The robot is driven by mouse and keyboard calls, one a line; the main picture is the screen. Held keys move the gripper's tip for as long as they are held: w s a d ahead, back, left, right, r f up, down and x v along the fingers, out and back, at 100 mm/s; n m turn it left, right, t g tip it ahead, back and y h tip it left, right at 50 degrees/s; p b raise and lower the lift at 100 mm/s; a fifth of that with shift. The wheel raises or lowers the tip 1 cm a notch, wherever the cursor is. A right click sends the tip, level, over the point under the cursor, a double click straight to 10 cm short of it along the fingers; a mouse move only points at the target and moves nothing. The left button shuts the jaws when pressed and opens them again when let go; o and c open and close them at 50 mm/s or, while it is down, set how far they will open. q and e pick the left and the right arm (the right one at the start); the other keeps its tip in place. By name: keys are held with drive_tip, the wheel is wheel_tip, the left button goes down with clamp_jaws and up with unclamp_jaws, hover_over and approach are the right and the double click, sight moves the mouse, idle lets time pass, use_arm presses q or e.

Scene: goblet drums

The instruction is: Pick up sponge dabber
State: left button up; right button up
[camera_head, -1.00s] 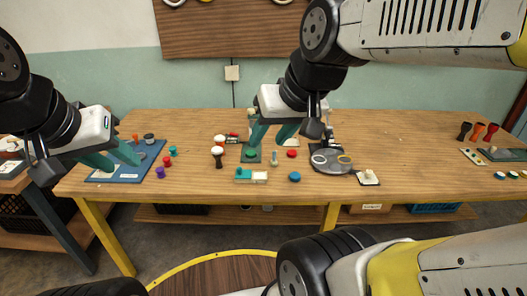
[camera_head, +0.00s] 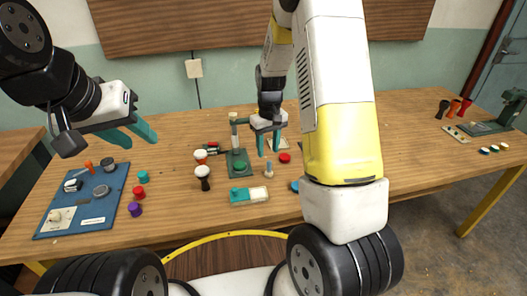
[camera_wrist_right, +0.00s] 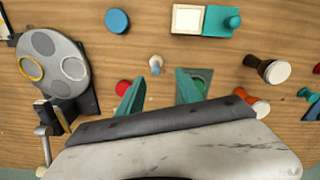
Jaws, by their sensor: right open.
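A small upright piece with a pale wooden body and bluish part, which looks like the sponge dabber (camera_head: 268,170), stands on the wooden table just in front of my right gripper (camera_head: 269,150). In the right wrist view the dabber (camera_wrist_right: 156,64) lies beyond and between the teal fingertips of the open, empty right gripper (camera_wrist_right: 159,82), apart from both. My left gripper (camera_head: 141,141) is open and empty, high at the left near the blue board.
A green press (camera_head: 238,158) stands close beside the right gripper. A black-handled stamp (camera_head: 203,172), a teal and cream pad (camera_head: 248,195), a red disc (camera_head: 284,158) and a blue disc (camera_wrist_right: 117,20) are near. The blue board (camera_head: 62,213) holds several parts at left.

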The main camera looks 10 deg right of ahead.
sight(269, 161)
drive_tip(key=f, duration=0.9)
drive_tip(key=shift+w+d+f, duration=0.1)
drive_tip(key=shift+w+d, duration=0.2)
drive_tip(key=shift+w, duration=0.05)
drive_tip(key=shift+c, duration=0.2)
clamp_jaws()
